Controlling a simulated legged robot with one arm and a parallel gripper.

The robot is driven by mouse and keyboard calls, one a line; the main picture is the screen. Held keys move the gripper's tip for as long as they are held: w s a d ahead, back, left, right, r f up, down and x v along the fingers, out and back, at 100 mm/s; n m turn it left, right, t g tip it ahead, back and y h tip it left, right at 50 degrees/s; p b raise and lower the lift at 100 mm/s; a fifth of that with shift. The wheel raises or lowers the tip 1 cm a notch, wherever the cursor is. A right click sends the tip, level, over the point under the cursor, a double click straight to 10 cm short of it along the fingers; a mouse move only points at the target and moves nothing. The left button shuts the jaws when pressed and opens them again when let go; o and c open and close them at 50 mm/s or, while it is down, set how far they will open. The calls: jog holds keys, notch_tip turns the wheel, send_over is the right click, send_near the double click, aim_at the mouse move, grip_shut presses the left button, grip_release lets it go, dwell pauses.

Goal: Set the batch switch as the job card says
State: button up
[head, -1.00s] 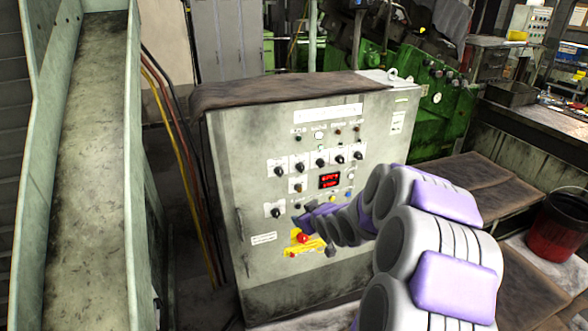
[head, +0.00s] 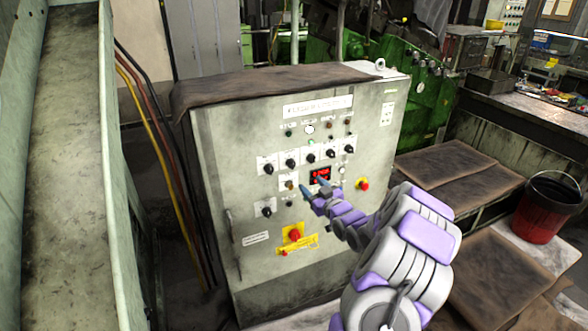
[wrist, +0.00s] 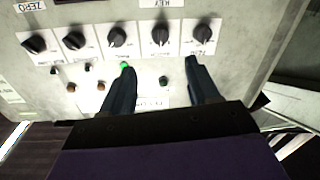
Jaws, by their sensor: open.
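The grey control cabinet (head: 220,180) carries a row of several black rotary knobs, including the middle knob (head: 310,157); a lone knob (head: 266,208) sits lower left. Their labels are too small to read, so I cannot tell which is the batch switch. A white sheet (head: 387,114) at the panel's upper right may be the job card; it is unreadable. My gripper (head: 311,184) is open and empty before the panel, by the red display (head: 320,175), below the knob row. In the wrist view, the knob row (wrist: 117,37) appears beyond the open fingertips (wrist: 157,62), with inverted labels.
A red button on a yellow plate (head: 294,236) is low on the panel, and another red button (head: 363,184) is at right. Lamps (head: 309,129) sit above the knobs. A green chute (head: 65,180) stands left; a red bucket (head: 545,207) stands right.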

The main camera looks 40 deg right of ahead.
aim_at(294, 166)
jog(key=shift+w+d+b, duration=0.3)
jog(key=shift+w+d, duration=0.1)
jog(key=shift+w, duration=1.8)
jog(key=shift+w+d+b, duration=0.35)
jog(key=shift+w+d, duration=0.05)
jog(key=shift+w, duration=1.75)
jog(key=shift+w+d+b, duration=0.3)
jog(key=shift+w+d, duration=0.1)
jog(key=shift+w, duration=1.8)
jog(key=c, duration=1)
